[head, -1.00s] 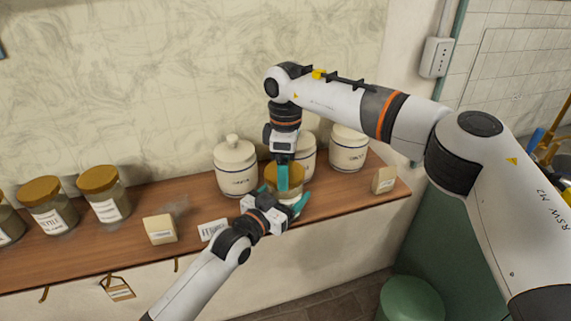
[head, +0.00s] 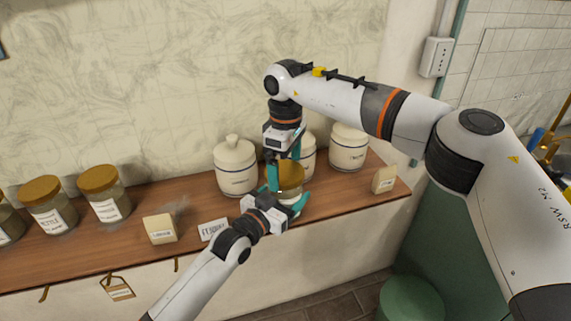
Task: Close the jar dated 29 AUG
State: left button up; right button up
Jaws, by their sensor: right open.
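A glass jar with a gold-brown lid (head: 290,175) stands on the wooden shelf between both of my grippers, the lid on its top. Its date cannot be read, as my grippers cover much of it. My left gripper (head: 288,200) comes from the front, low, with its teal fingers around the jar's body. My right gripper (head: 284,172) points down from above, its teal fingers apart on either side of the lid. One finger is in front at the left, the other behind at the right.
White lidded canisters (head: 235,166) stand close behind, with another (head: 348,148) at the right. Several gold-lidded jars (head: 104,193) stand at the left. Small cards (head: 213,230) and blocks (head: 160,229) line the shelf (head: 340,197). A green stool (head: 410,300) is below.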

notch_tip(320, 180, up, 4)
jog(key=shift+r, duration=0.1)
dwell(0.4)
